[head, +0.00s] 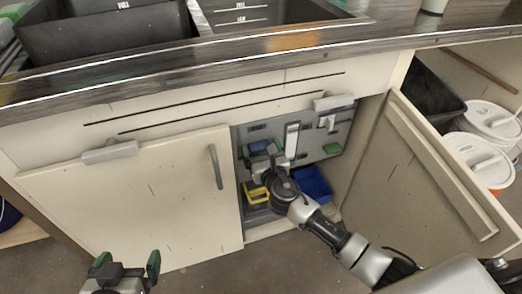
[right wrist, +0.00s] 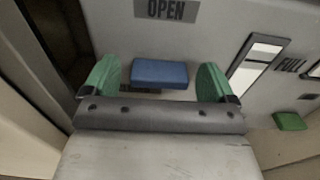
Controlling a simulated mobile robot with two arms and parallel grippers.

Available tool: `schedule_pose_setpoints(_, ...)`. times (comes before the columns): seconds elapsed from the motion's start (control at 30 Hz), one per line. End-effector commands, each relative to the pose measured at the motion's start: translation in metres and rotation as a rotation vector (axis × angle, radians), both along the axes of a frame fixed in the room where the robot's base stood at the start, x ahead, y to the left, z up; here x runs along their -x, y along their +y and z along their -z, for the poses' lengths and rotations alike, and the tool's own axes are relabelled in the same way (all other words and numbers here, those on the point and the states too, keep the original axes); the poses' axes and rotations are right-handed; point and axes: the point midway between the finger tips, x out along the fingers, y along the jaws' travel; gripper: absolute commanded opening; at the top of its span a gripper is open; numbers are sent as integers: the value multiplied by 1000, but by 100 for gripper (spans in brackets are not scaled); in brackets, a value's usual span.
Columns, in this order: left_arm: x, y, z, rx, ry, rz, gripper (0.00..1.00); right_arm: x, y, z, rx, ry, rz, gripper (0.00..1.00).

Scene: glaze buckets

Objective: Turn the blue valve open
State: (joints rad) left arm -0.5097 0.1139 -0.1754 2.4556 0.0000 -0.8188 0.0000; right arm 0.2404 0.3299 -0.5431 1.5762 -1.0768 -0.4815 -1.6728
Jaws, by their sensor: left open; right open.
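The blue valve handle (right wrist: 160,73) shows in the right wrist view as a short bar lying crosswise on a grey panel, below an OPEN label (right wrist: 166,10). My right gripper (right wrist: 158,80) is open, with one green fingertip on each side of the handle and a small gap at both ends. In the head view the right gripper (head: 263,151) reaches into the open cabinet at the panel, and covers much of the handle there. My left gripper (head: 126,264) is open and empty in front of the closed left door.
A green handle (head: 332,148) sits on the panel to the right, beyond a pale sight strip (head: 292,140). A blue bin (head: 313,184) and a yellow item (head: 256,192) stand on the cabinet floor. The right door (head: 440,170) is swung open; the left door (head: 140,200) is closed.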

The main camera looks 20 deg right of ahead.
Motion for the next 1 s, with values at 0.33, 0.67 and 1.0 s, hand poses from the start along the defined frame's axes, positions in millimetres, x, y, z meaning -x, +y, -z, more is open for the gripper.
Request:
schedule_pose_setpoints(0.33, 0, 0, 0, 1, -3, 0, 93, 0, 0, 0, -1, 0, 0, 70)
schedule_pose_setpoints(0.67, 0, 0, 0, 1, -1, 1, 93, 0, 0, 0, -3, 0, -1, 38)
schedule_pose_setpoints(1.0, -2, -1, -2, 7, -28, 1, 93, 0, 0, 0, -114, 3, -1, 38)
